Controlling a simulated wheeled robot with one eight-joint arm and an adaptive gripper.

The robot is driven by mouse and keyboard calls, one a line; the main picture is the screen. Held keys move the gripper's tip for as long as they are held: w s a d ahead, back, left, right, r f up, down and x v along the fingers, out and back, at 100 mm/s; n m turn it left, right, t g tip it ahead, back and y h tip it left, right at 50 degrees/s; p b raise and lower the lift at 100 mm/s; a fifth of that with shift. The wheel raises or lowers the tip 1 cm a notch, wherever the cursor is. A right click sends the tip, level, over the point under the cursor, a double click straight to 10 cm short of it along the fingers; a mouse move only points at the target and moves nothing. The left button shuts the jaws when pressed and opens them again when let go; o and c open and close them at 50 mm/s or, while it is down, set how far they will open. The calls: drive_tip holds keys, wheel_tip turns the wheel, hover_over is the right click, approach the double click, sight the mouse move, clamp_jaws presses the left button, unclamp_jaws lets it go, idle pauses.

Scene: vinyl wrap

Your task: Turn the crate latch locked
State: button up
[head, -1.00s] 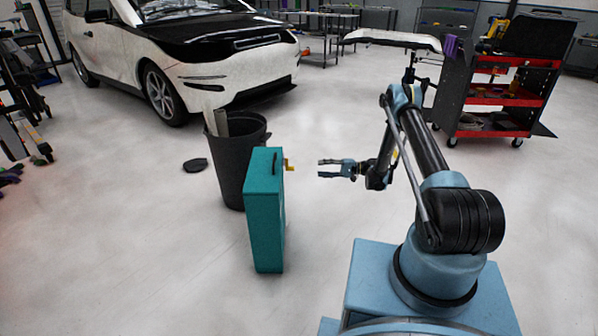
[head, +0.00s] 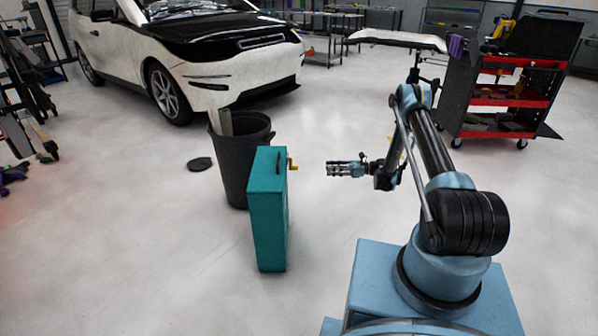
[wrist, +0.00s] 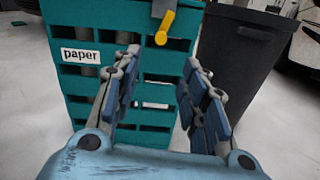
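The teal crate (head: 267,215) stands upright on the floor, left of my arm. Its yellow latch handle (head: 291,164) sticks out near the top of the side facing my gripper. In the wrist view the slatted crate face (wrist: 62,14) carries a white "paper" label (wrist: 80,56). The latch handle (wrist: 165,27) slants there, upper end to the right, on a grey mount. My gripper (head: 328,168) is right of the latch with a clear gap. In the wrist view its fingers (wrist: 161,68) are apart and empty, with the latch above the gap between them.
A dark bin (head: 234,160) with rolls in it stands just behind the crate and shows at right in the wrist view (wrist: 240,60). A white car (head: 205,75) stands behind. A tool cart (head: 505,95) is at back right. Floor between crate and arm is clear.

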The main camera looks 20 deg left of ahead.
sight(297, 169)
drive_tip(key=x, duration=1.7)
drive_tip(key=shift+a+f, duration=0.15)
drive_tip(key=shift+a, duration=0.05)
